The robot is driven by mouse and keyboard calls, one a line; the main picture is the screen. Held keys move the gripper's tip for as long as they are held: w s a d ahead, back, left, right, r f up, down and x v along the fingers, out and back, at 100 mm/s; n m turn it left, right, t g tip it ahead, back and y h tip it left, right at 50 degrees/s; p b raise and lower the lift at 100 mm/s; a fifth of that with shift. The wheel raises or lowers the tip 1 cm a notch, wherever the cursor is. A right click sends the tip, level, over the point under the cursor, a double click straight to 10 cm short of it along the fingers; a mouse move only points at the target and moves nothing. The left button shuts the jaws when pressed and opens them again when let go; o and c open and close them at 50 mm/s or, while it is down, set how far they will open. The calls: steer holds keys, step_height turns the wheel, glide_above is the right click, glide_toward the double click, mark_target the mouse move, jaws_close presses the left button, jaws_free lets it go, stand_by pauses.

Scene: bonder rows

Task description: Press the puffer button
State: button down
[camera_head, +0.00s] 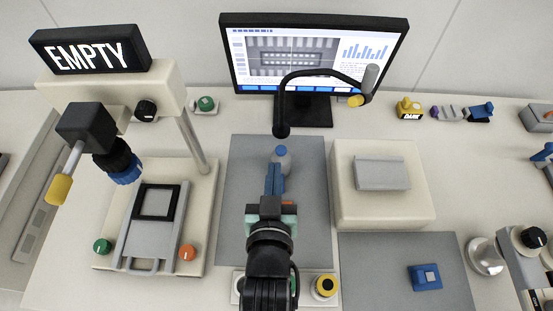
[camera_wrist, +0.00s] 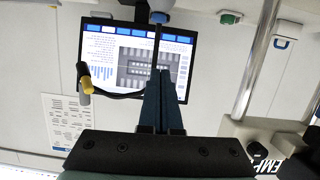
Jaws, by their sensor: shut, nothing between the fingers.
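A small grey bulb (camera_head: 283,163) with a blue cap (camera_head: 281,150) stands on the grey mat just beyond my gripper; I take it for the puffer and its button. My gripper (camera_head: 275,170) is shut and empty, with its blue fingers close together in front of the bulb. The fingers overlap the bulb's near side in the head view, and I cannot tell whether they touch it. In the wrist view the shut fingers (camera_wrist: 163,75) point toward the monitor, and a blue-tipped dark piece (camera_wrist: 158,17) shows at the top edge.
A cream block (camera_head: 380,215) stands right of the grey mat (camera_head: 235,190). A fixture with an EMPTY sign (camera_head: 90,50) stands left. A yellow button (camera_head: 325,287) is at the front.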

steer(key=shift+w, duration=0.1)
stand_by(0.3)
steer(key=p, duration=0.1)
glide_above(277, 152)
steer(key=s, duration=0.1)
step_height(277, 152, down, 2)
steer(key=shift+a+f, duration=0.1)
steer(key=shift+f, duration=0.15)
step_height(277, 152, down, 3)
steer(key=shift+s+r+p, duration=0.1)
steer(key=shift+s+p, duration=0.05)
steer(key=shift+p, duration=0.15)
steer(key=shift+f, duration=0.7)
